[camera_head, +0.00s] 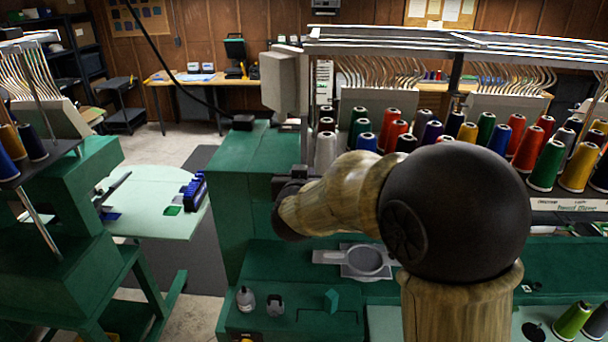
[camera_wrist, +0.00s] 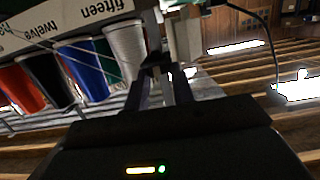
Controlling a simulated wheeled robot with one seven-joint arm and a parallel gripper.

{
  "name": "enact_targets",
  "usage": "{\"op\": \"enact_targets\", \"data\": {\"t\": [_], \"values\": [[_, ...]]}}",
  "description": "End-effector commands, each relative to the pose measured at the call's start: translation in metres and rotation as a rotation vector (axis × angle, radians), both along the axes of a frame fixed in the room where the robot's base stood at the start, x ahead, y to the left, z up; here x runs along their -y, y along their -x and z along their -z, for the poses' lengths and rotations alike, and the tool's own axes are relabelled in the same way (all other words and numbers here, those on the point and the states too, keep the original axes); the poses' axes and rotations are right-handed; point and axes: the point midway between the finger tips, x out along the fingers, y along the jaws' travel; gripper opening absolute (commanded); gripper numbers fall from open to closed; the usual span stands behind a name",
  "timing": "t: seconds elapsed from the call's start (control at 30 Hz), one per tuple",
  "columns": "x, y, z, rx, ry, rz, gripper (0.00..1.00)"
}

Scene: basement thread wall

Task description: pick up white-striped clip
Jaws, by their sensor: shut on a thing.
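My gripper (camera_wrist: 160,75) is shut on a small dark thing (camera_wrist: 157,61) at its fingertips in the wrist view. This may be the white-striped clip, but it is small and dark, and I cannot make out white stripes on it. In the head view my gripper (camera_head: 291,189) shows as dark parts at the end of my wooden arm, above the green machine, with its fingertips largely hidden. No other white-striped clip is plain in either view.
Rows of thread cones (camera_head: 365,142) stand close to the right of my gripper. A grey round hoop (camera_head: 366,261) lies below. A small bottle (camera_head: 245,299), a grey item (camera_head: 275,304) and a green block (camera_head: 331,300) sit on the front ledge. A pale green table (camera_head: 150,205) stands left.

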Motion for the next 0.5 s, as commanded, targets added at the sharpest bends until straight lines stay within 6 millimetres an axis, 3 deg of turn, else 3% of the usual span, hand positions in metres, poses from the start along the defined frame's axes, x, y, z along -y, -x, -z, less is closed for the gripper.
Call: {"op": "enact_targets", "data": {"t": [0.27, 0.5], "values": [[0.002, -0.001, -0.015, 0.001, -0.001, 0.004, 0.0], [0.003, -0.001, -0.067, 0.005, -0.005, 0.004, 0.0]]}}
